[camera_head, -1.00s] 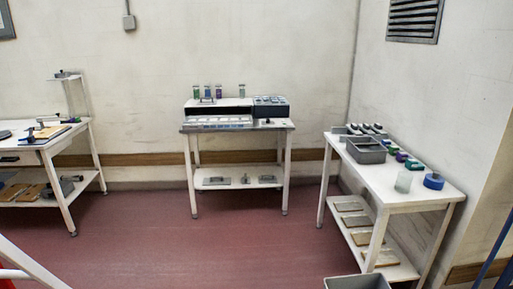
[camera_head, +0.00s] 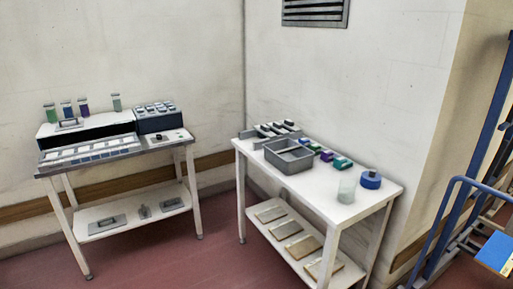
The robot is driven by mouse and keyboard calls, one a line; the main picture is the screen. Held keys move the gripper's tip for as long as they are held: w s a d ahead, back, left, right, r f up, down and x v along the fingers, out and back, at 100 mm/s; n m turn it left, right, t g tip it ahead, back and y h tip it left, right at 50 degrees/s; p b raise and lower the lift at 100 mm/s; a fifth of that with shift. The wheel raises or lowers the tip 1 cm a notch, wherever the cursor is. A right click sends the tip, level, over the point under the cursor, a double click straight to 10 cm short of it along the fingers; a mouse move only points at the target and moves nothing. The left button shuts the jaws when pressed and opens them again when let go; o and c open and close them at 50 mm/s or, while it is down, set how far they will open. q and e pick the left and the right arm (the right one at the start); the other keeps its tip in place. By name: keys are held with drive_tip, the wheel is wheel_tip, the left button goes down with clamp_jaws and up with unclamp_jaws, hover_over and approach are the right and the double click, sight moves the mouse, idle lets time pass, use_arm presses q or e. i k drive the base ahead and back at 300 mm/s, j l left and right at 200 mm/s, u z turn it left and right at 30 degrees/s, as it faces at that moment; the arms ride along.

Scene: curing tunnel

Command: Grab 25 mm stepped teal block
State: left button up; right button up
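Several small coloured blocks stand in a row along the back of the right-hand white table (camera_head: 318,196). A teal block (camera_head: 342,163) is at the near end of the row, beside a purple block (camera_head: 327,156). Neither of my grippers shows in this view.
A grey bin (camera_head: 289,161) stands on the same table, left of the blocks. A frosted jar (camera_head: 346,190) and a blue tape roll (camera_head: 371,180) are at its right end. A second table (camera_head: 115,166) stands left. A blue cart frame (camera_head: 470,165) is far right. Red floor is clear in front.

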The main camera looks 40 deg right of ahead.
sight(341, 162)
drive_tip(key=i, duration=3.45)
drive_tip(key=z, duration=3.75)
